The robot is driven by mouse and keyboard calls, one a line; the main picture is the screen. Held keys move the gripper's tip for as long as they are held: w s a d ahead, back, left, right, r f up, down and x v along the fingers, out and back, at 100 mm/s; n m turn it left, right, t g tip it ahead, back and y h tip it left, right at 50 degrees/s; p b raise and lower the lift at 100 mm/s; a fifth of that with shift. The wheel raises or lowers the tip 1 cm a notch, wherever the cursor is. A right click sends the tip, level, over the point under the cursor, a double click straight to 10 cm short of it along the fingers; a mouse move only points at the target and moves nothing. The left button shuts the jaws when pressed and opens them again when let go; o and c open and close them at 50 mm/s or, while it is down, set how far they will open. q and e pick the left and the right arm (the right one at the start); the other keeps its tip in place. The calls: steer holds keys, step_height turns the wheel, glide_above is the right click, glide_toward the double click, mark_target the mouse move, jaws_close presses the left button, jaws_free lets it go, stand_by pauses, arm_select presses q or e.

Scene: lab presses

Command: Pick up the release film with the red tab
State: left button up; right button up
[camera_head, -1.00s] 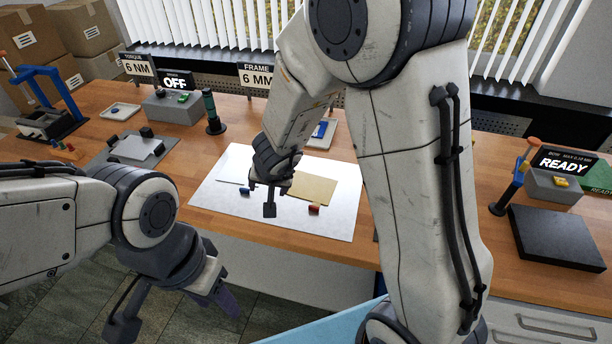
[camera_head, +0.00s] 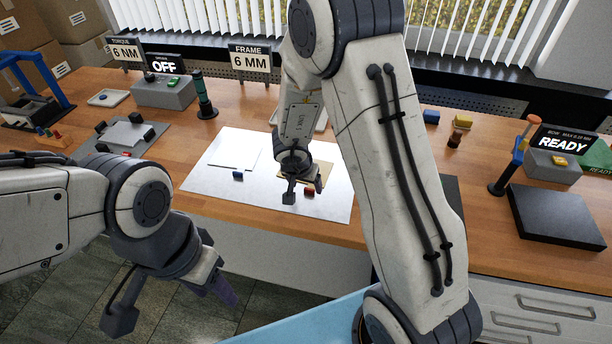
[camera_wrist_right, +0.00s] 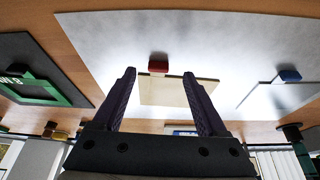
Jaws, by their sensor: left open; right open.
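The release film with the red tab is a tan sheet (camera_head: 326,173) on a white mat (camera_head: 215,182), its red tab (camera_head: 309,192) at its near edge. My right gripper (camera_head: 303,188) is over this film and partly hides it. In the right wrist view, the open fingers (camera_wrist_right: 159,75) straddle the tan sheet (camera_wrist_right: 165,92), with the red tab (camera_wrist_right: 158,63) just beyond the fingertips, between them in the picture. I cannot tell the height gap; nothing is held. My left gripper (camera_head: 172,305) is open and empty in front of the bench.
A white film (camera_head: 233,150) with a blue tab (camera_head: 238,175) lies on the mat left of the tan one. A dark plate (camera_head: 555,228) and a READY sign (camera_head: 562,145) are at right. A grey fixture (camera_head: 122,138) is at left.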

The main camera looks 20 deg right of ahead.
mark_target(308, 192)
steer(key=b+x, duration=0.1)
steer(key=x, duration=0.2)
steer(key=shift+d+f, duration=0.15)
jaws_close()
